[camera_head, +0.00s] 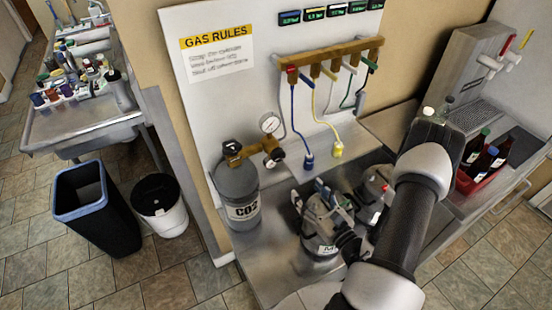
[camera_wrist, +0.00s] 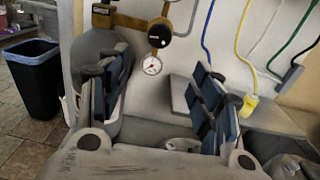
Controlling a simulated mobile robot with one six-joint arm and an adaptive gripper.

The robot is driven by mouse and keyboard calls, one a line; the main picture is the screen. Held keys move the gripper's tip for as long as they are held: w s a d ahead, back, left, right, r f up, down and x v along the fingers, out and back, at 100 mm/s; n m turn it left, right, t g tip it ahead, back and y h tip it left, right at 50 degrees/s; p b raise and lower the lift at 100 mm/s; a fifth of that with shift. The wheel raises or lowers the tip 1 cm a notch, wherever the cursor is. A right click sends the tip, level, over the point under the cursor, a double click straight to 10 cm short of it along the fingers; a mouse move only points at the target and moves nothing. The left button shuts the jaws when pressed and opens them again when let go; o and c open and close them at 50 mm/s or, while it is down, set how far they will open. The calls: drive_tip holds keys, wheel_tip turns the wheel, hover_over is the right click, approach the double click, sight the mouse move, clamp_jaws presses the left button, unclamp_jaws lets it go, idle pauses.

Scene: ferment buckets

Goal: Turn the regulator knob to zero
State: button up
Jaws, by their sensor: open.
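The brass regulator (camera_head: 262,152) sits on the grey CO2 cylinder (camera_head: 240,200) in the head view. A white-faced gauge (camera_head: 270,123) stands by it, its reading too small to tell. In the wrist view the regulator (camera_wrist: 125,20) is at the top, with a dark round face (camera_wrist: 160,32) that looks like the knob. The gauge (camera_wrist: 151,65) shows below it. My gripper (camera_wrist: 165,98) is open and empty, its blue-padded fingers spread. The regulator lies beyond the fingertips, apart from them. In the head view my gripper (camera_head: 328,198) is right of the cylinder.
Kegs (camera_head: 375,188) stand on the metal platform near my arm. A brass manifold (camera_head: 330,60) with coloured hoses hangs above on the white panel. A blue-rimmed bin (camera_head: 95,205) and white bucket (camera_head: 160,205) stand left. A red crate of bottles (camera_head: 480,165) is right.

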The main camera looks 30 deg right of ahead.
sight(280, 159)
drive_tip(key=w, duration=1.1)
drive_tip(key=w+a, duration=0.1)
drive_tip(key=w, duration=0.5)
drive_tip(key=shift+w+a, duration=0.1)
drive_tip(key=shift+w, duration=0.05)
drive_tip(key=shift+b, duration=0.3)
drive_tip(key=c, duration=1.1)
